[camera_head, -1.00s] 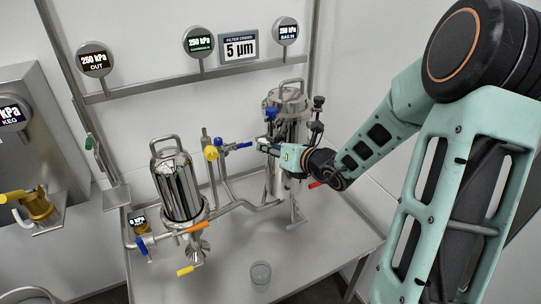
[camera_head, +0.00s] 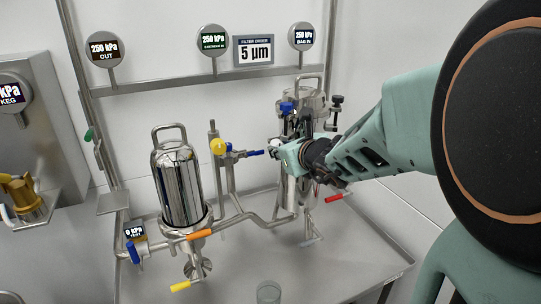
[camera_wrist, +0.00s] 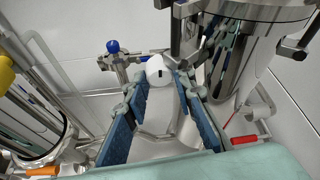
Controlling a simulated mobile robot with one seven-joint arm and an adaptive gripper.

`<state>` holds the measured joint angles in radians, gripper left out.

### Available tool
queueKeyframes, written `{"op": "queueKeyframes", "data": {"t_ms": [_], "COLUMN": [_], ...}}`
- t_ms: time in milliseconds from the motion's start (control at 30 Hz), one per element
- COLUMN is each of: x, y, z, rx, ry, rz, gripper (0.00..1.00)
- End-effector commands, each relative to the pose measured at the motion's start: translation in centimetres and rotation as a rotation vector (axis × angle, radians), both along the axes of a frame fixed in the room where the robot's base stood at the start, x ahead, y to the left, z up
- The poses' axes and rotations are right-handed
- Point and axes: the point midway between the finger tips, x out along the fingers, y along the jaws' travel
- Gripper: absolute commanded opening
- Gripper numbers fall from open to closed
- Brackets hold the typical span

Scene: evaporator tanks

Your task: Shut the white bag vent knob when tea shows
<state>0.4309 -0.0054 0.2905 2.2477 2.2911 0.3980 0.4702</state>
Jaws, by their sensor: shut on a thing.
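The white bag vent knob (camera_wrist: 157,70) has a short black mark on its face and shows between my fingertips in the wrist view. My gripper (camera_wrist: 159,82) is shut on it, with one blue-padded finger on each side. In the head view, my gripper (camera_head: 277,147) reaches from the right to the front of the steel bag housing (camera_head: 315,105) and covers part of it. The knob (camera_head: 275,142) is small and partly hidden there. Whether tea shows at the vent cannot be told.
A blue knob (camera_head: 287,107) sits just above my gripper. A second steel housing (camera_head: 178,185) stands left, with orange (camera_head: 199,234) and yellow (camera_head: 180,286) handles. A red handle (camera_head: 334,198) is low right. A clear glass (camera_head: 268,292) stands at the table front. Bag gauge (camera_head: 302,37) reads 250 kPa.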

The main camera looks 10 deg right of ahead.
Motion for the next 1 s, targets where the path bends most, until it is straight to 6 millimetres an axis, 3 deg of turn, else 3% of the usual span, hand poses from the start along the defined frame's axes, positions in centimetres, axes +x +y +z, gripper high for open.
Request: {"op": "queueKeyframes", "data": {"t_ms": [633,667,700,1000], "x": [-0.01,0.0,-0.01,-0.01], "y": [-0.02,-0.01,-0.01,0.01], "z": [0.02,0.01,0.01,0.0], "rx": [-0.038,-0.038,-0.038,-0.036], "ry": [-0.009,-0.009,-0.009,-0.009], "rz": [0.0,0.0,0.0,0.0], "gripper": [0.0,0.25,0.29,0.31]}}
